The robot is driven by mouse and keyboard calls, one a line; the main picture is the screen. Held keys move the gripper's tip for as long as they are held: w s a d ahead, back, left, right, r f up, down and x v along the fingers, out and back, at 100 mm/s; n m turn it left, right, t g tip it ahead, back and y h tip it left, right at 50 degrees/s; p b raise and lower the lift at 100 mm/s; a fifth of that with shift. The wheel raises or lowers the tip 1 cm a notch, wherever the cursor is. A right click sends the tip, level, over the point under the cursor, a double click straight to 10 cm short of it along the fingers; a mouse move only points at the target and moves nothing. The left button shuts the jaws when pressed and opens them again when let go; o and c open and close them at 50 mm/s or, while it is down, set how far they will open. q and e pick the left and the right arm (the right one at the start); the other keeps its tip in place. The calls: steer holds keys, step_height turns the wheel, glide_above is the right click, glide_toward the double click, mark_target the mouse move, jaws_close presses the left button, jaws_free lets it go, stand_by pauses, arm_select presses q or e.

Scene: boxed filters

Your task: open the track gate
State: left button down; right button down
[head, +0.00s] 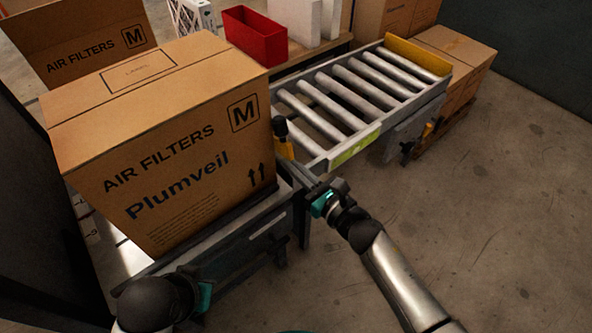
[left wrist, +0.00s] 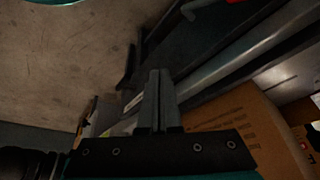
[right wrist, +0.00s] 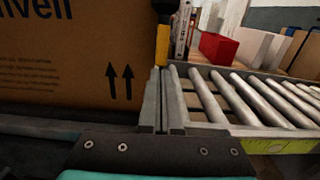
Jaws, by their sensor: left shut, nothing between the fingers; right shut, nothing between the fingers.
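A yellow upright piece with a black knob, which looks like the gate's handle (head: 283,142), stands at the box's right edge, where the roller track (head: 362,88) begins. It also shows in the right wrist view (right wrist: 163,44), just beyond the fingertips. How much of the gate lies behind the box is hidden. My right gripper (head: 298,172) is shut and empty, its fingers pointing at the handle's base; contact cannot be told. My left gripper (left wrist: 157,75) is shut and empty, low in front of the box; in the head view its fingers are hard to make out.
A large Plumveil air filters box (head: 165,165) stands on the near track section. A yellow end stop (head: 418,57) closes the far end of the rollers. A red bin (head: 254,36) and more cartons (head: 452,50) are behind. The floor at right is clear.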

mark_target(290, 144)
steer(key=shift+r, duration=0.1)
stand_by(0.3)
